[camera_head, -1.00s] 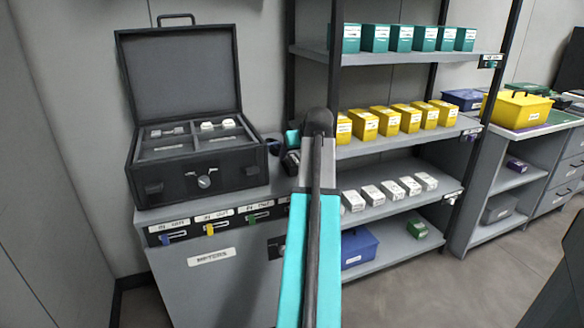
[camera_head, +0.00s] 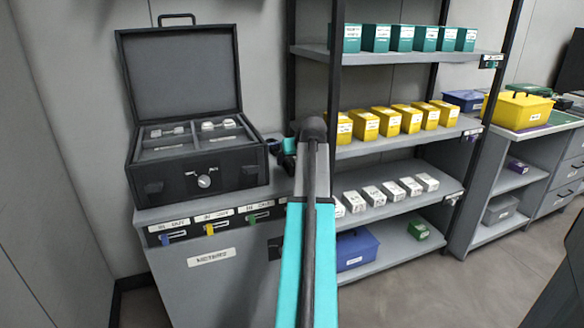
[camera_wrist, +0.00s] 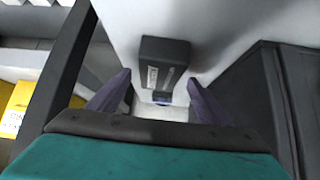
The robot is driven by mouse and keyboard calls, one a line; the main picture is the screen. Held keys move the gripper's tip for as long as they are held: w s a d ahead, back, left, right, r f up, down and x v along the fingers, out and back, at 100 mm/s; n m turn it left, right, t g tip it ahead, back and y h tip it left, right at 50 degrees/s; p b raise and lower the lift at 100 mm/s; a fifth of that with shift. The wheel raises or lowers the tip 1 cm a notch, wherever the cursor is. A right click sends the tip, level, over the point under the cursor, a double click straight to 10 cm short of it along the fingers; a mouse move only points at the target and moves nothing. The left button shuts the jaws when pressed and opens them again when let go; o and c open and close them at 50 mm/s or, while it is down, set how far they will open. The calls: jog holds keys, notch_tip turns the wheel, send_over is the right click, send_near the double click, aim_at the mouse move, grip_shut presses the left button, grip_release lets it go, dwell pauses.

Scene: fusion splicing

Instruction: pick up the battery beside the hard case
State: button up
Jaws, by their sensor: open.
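The battery (camera_wrist: 165,62) is a dark grey block with a white label, standing on the light cabinet top in the wrist view. My gripper (camera_wrist: 160,84) is open, with one purple-grey finger on each side of the battery's lower part. I cannot tell whether the fingers touch it. The hard case (camera_head: 205,175) stands open on the cabinet in the head view, and its dark side (camera_wrist: 262,100) shows at the right of the wrist view. In the head view my arm hides most of the spot beside the case.
A shelf post (camera_wrist: 68,62) runs close on the left in the wrist view. The rack beside the cabinet (camera_head: 215,290) holds yellow boxes (camera_head: 390,120), white boxes (camera_head: 392,191) and teal boxes (camera_head: 400,38). Coloured keys hang on the cabinet's front.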

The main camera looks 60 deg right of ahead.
jog(key=shift+x, duration=1.45)
jog(key=c, duration=1.5)
jog(key=shift+r, duration=0.2)
jog(key=shift+s+r, duration=0.1)
jog(key=shift+r, duration=1.6)
jog(key=s+a+r+p, duration=0.1)
jog(key=s, duration=1.4)
jog(key=shift+s+a+r+p, duration=0.15)
jog(key=shift+s+a+p, duration=0.2)
jog(key=shift+a+p, duration=0.05)
